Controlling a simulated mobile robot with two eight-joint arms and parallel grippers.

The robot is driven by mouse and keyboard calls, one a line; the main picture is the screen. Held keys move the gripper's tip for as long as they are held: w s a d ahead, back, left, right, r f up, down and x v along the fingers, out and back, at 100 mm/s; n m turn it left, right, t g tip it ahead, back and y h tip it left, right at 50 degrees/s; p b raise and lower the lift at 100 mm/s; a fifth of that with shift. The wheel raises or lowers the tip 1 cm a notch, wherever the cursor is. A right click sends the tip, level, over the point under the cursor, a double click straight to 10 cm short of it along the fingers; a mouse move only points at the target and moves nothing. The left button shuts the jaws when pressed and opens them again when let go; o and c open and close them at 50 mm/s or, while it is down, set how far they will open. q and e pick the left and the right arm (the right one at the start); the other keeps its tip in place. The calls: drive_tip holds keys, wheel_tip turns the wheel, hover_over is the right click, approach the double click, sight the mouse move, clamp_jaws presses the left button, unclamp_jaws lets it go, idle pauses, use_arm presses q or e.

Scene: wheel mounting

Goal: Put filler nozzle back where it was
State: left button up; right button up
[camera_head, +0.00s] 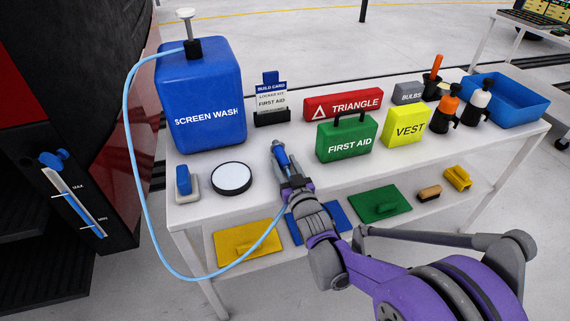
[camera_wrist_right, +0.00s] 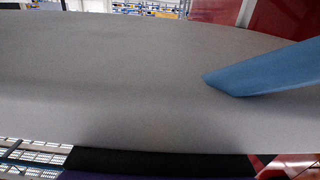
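The filler nozzle (camera_head: 281,157) is a slim blue piece with a grey tip, pointing up and away over the white table. My right gripper (camera_head: 291,182) is shut on it at the table's front edge, and its fingers hide part of the nozzle. A light blue hose (camera_head: 128,130) loops from the blue screen wash container (camera_head: 200,95) down past the table and up to the gripper. In the right wrist view a blue part (camera_wrist_right: 265,70), seemingly the nozzle, juts in from the right. My left gripper is not in view.
On the table (camera_head: 275,205) stand a round white-topped disc (camera_head: 231,178), a small blue piece on a white base (camera_head: 186,183), a build card stand (camera_head: 271,100), a green first aid box (camera_head: 347,138) and a yellow vest box (camera_head: 405,124). Coloured pads lie on the lower shelf.

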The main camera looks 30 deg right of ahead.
drive_tip(key=shift+o, duration=0.9)
drive_tip(key=shift+r, duration=0.2)
drive_tip(key=p+v, duration=0.1)
drive_tip(key=v, duration=1.1)
drive_tip(key=shift+p, duration=0.4)
drive_tip(key=shift+s, duration=0.1)
